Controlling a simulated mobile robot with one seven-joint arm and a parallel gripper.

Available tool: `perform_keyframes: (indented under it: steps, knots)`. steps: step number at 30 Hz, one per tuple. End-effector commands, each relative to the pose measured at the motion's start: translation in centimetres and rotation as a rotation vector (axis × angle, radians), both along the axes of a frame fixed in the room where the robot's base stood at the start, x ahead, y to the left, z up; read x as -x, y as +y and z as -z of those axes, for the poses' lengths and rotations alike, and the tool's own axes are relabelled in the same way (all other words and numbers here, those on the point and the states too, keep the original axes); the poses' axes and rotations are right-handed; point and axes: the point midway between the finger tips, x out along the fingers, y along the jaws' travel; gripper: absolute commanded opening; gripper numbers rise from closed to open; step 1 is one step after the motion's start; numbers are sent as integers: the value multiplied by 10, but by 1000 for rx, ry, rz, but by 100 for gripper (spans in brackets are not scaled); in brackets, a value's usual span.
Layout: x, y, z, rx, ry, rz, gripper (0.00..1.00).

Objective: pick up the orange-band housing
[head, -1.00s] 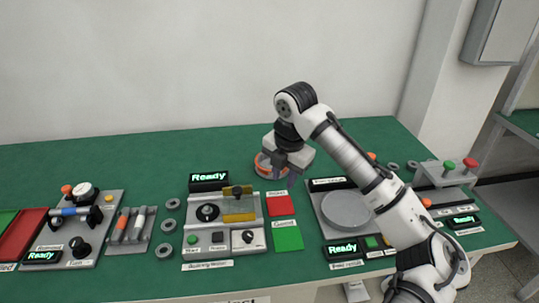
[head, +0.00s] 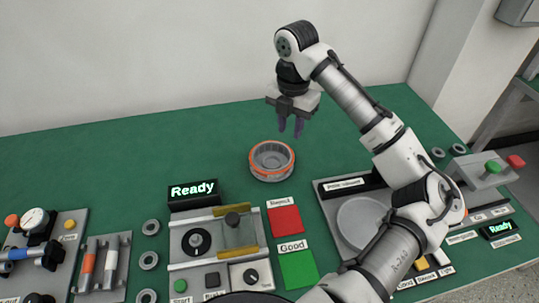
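The orange-band housing (head: 271,174) is a round grey cup with an orange band around its rim. It stands upright on the green table, behind the red and green squares. My gripper (head: 290,134) hangs above and slightly to the right of it, fingers pointing down. The two dark fingers are apart with nothing between them. The housing is fully visible and the fingers look clear of it.
A test station with a "Ready" display (head: 193,191) stands at front left of the housing. A red square (head: 285,220) and a green square (head: 298,269) lie in front. A station with a round plate (head: 362,222) is at right. The table behind is clear.

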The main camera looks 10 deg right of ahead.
Motion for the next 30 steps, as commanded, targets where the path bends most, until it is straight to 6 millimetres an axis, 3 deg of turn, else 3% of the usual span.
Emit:
perform_keyframes:
  steps: [9, 18, 25, 30]
  knots:
    - [0, 0, 58, -1, 1, 1, 29]
    - [-1, -1, 82, 0, 1, 1, 29]
    - [-4, -3, 116, -1, 2, 1, 29]
    - [-4, -2, 128, 0, 0, 1, 29]
